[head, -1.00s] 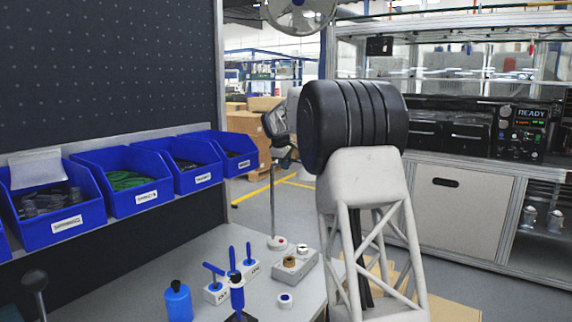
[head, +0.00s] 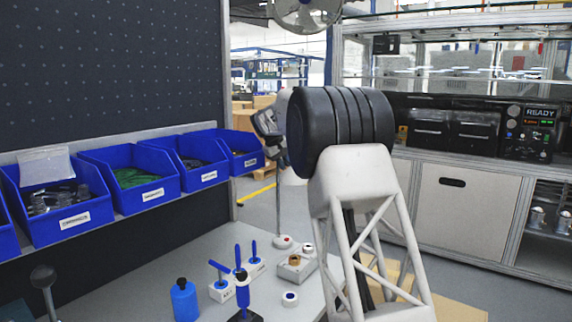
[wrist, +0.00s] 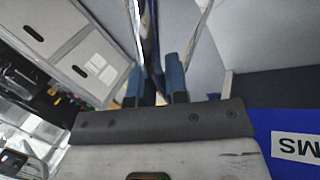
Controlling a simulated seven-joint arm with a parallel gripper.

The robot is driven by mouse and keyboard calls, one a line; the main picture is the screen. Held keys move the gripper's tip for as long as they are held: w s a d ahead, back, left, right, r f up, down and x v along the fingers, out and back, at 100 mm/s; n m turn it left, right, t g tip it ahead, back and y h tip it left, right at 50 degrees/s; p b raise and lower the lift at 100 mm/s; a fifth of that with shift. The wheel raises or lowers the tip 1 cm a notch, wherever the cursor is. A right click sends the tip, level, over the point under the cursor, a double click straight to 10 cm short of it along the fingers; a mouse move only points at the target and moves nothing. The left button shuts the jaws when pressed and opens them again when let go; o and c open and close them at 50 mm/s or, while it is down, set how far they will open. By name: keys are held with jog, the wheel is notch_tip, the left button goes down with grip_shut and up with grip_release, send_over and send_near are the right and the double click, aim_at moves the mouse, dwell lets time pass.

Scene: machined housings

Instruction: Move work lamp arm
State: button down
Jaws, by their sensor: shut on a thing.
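The work lamp stands on the bench, with a dark-framed lamp head (head: 267,124) on a thin pole (head: 278,205) that rises from a round base (head: 282,241). In the head view my gripper (head: 283,158) is just below the lamp head, mostly hidden behind my large black arm joint. In the wrist view the two blue fingers of my gripper (wrist: 155,82) are shut on the thin, dark work lamp arm (wrist: 154,48) between them. The exact contact is too blurred to make out.
Blue bins (head: 133,180) line the left wall above the grey bench (head: 150,270). Blue-handled tools (head: 241,285), a blue bottle (head: 184,300) and a small block (head: 295,265) stand on the bench. A cabinet (head: 457,205) stands at the right.

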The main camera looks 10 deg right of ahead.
jog(key=shift+a, duration=0.1)
dwell(0.3)
jog(key=c, duration=1.1)
grip_release()
jog(key=shift+r, duration=0.1)
jog(key=shift+v, duration=3.8)
